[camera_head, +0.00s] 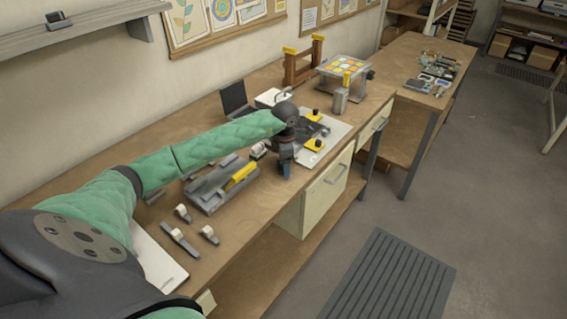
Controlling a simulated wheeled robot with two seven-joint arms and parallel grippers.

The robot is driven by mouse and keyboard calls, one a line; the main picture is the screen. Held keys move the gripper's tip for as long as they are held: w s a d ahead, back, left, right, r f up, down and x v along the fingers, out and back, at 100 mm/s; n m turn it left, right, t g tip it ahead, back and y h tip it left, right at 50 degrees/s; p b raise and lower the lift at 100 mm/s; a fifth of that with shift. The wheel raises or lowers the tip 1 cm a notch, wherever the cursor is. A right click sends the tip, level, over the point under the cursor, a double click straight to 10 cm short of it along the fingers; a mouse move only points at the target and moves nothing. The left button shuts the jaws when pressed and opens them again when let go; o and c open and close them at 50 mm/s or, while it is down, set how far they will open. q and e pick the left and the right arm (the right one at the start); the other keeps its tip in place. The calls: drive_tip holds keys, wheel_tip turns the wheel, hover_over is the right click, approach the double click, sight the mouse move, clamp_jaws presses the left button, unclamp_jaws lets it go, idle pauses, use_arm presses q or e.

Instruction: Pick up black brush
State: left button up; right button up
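My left arm reaches in from the left in the head view, and its gripper (286,165) points down over the bench near its front edge. The fingers are small and dark, so I cannot tell whether they are open or hold anything. I cannot clearly pick out a black brush; it may be too small or hidden behind my arm. My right gripper is not in view.
The wooden workbench (262,202) holds a grey fixture (210,192) with a yellow bar (240,176), and several small white-and-grey tools lie nearby. A pale board (335,130) with yellow-and-black clamps lies past my gripper. A grey floor mat (388,280) lies in open floor.

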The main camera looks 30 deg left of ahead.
use_arm(q)
drive_tip(key=shift+f, duration=0.15)
drive_tip(key=c, duration=1.1)
drive_tip(key=shift+c, duration=0.3)
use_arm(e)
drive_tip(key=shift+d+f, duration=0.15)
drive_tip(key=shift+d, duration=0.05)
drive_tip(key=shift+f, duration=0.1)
